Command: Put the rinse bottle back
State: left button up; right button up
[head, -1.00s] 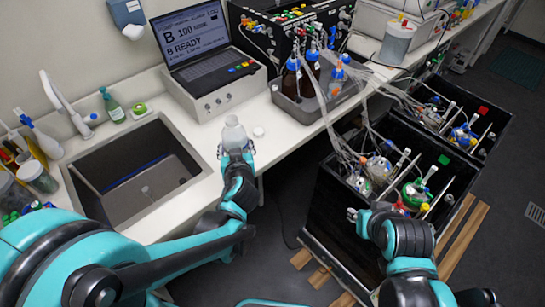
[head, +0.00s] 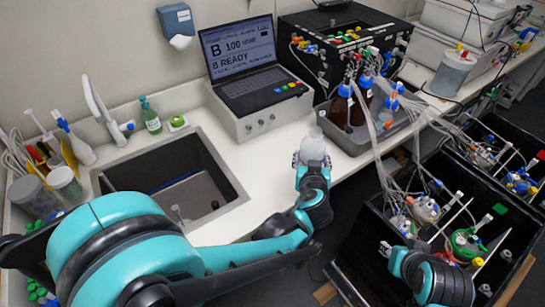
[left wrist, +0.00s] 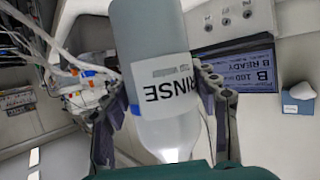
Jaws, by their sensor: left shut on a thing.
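The rinse bottle (head: 313,149) is pale and translucent, roughly upright at the counter's front edge, right of the sink. My left gripper (head: 312,164) is shut around it. In the left wrist view the bottle (left wrist: 155,45) stands between the fingers, its white label reading RINSE upside down. I cannot tell whether its base touches the counter. My right gripper (head: 385,249) is empty near the left side of the black bioreactor box; its finger opening is too small to judge.
The sink (head: 215,165) lies left of the bottle, and the control unit with a screen (head: 262,117) behind it. A grey tray (head: 352,143) with brown bottles stands to the right. Tubing (head: 400,165) hangs toward the black boxes. Wash bottles (head: 76,143) stand far left.

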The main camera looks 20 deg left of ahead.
pick_arm(q)
jog(key=shift+w+a+f+b, duration=0.9)
jog(key=shift+a+f+b, duration=0.1)
jog(key=shift+a+f, duration=0.7)
jog(key=shift+w+a+f+b, duration=0.85)
jog(key=shift+a+f+b, duration=0.1)
jog(key=shift+a+f, duration=0.75)
jog(key=shift+w+a+f+b, duration=0.95)
jog(key=shift+a+f, duration=0.65)
jog(key=shift+f, duration=0.2)
jog(key=shift+s, duration=0.1)
jog(key=shift+f, duration=0.1)
jog(key=o, duration=1.3)
jog(key=shift+c, duration=0.2)
